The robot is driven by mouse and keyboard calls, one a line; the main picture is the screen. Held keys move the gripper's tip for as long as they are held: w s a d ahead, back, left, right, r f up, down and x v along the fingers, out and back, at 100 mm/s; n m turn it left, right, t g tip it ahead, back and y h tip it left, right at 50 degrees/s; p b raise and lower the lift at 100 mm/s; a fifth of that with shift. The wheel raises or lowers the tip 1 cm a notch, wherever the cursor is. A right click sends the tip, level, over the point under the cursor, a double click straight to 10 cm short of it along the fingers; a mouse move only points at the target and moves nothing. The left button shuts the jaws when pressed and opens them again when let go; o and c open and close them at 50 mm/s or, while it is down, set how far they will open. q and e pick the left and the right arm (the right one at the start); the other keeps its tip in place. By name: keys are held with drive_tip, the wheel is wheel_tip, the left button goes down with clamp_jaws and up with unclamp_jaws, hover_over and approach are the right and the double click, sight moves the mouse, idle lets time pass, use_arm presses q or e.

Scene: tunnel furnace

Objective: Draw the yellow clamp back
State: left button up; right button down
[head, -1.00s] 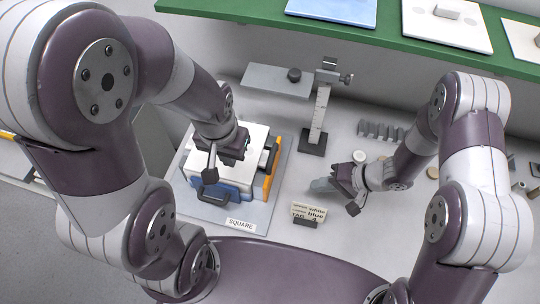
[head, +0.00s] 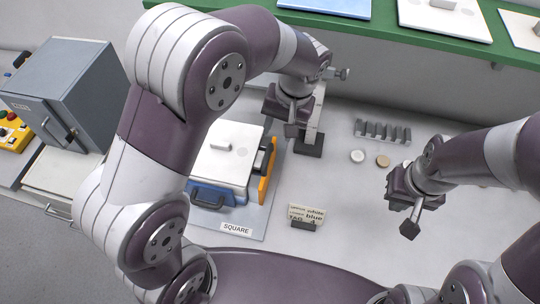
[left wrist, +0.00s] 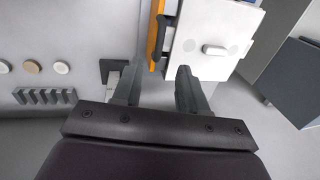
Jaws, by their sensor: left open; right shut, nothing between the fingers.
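The yellow clamp (head: 266,182) is an orange-yellow bar with a dark part beside it, along the right side of a white block (head: 228,160) with a blue front. It also shows in the left wrist view (left wrist: 155,32), at the top middle. My left gripper (head: 291,128) is open and empty, above and to the far right of the clamp in the head view. In the left wrist view its fingers (left wrist: 160,80) are apart, with the clamp beyond their tips. My right gripper (head: 408,218) is shut and empty, well to the right of the clamp.
A height gauge stand (head: 309,146) is close beside my left gripper, partly hidden by it. A tag holder (head: 305,220) stands right of the SQUARE label (head: 237,229). Small discs (head: 358,156) and a slotted rack (head: 383,131) lie right. A grey furnace box (head: 66,90) stands left.

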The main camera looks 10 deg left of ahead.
sight(267, 158)
use_arm(q)
drive_tip(key=a+f, duration=0.1)
drive_tip(key=f, duration=0.3)
drive_tip(key=a+f+p, duration=0.1)
drive_tip(key=f, duration=0.7)
drive_tip(key=shift+w+a+f+p, duration=0.15)
drive_tip(key=shift+a+f+p, duration=0.2)
drive_tip(key=shift+a+p, duration=0.05)
clamp_jaws()
drive_tip(key=d+b, duration=0.1)
drive_tip(key=d, duration=0.3)
drive_tip(key=shift+d+r, duration=0.1)
drive_tip(key=shift+d, duration=0.25)
use_arm(e)
drive_tip(key=shift+w+a+r+n, duration=0.15)
drive_tip(key=shift+a+r+n, duration=0.1)
drive_tip(key=shift+r+n, duration=0.15)
